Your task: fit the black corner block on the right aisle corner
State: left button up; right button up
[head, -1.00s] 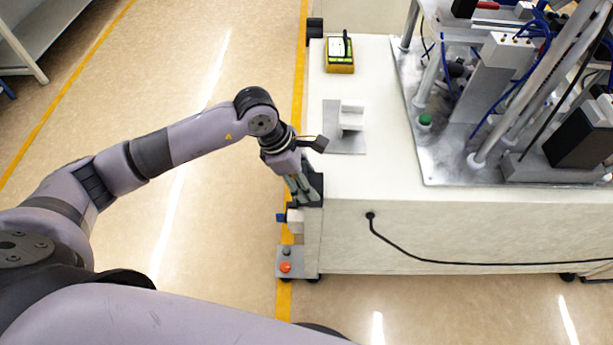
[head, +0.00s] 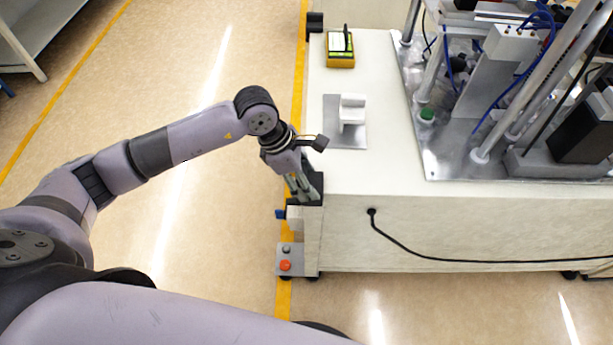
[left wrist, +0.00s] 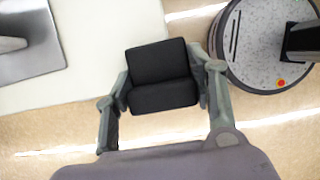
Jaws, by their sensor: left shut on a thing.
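The black corner block (head: 316,181) is at the near left corner of the pale bench (head: 385,178) in the head view. My left gripper (head: 309,192) is shut on it there. In the left wrist view the black block (left wrist: 161,68) sits between the two fingers of my left gripper (left wrist: 163,88), and its left side overlaps the bench corner. I cannot tell whether the block is fully seated on the corner. A similar black block (head: 315,22) is on the bench's far left corner. My right gripper is not in view.
A white part on a metal plate (head: 345,141) and a yellow device (head: 340,50) stand on the bench. Metal machinery (head: 480,110) fills its right side. A control box with a red button (head: 285,262) is below the corner. Floor to the left is clear.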

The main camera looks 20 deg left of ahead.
pick_arm(q)
jog(key=shift+f, duration=0.2)
jog(key=o, duration=1.2)
jog(key=shift+c, duration=0.2)
jog(key=v, duration=1.2)
